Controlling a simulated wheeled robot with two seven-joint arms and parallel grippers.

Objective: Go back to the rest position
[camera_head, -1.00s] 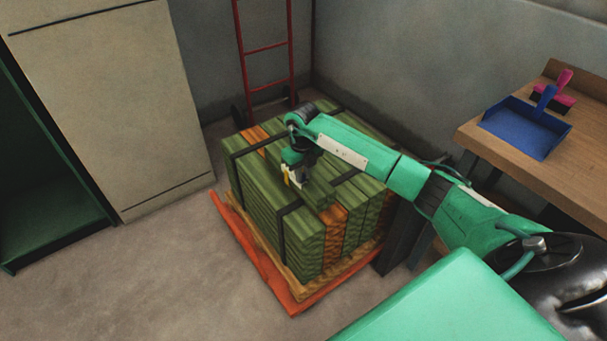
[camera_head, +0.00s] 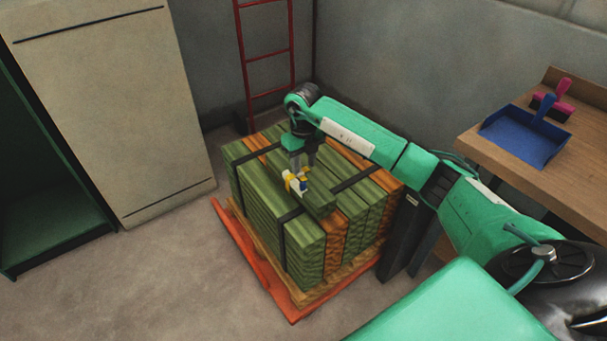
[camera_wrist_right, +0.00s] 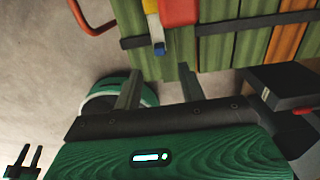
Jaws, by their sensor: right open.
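My right gripper (camera_head: 303,163) is open and empty above the strapped stack of green and orange boards (camera_head: 310,250). A small tool with white, yellow and blue parts (camera_head: 296,183) lies on top of the stack, just below the fingertips. In the right wrist view my right gripper (camera_wrist_right: 159,72) has its two fingers spread wide. The tool (camera_wrist_right: 154,28) is beyond them, apart from both fingers, beside a red part (camera_wrist_right: 180,10).
The stack sits on a wooden pallet over an orange-red base (camera_head: 255,265). A red ladder-like frame (camera_head: 268,90) stands behind. A bench (camera_head: 495,150) at right holds a blue dustpan (camera_head: 525,135) and pink brush (camera_head: 552,103). A pale cabinet (camera_head: 105,110) stands left. Floor at front left is clear.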

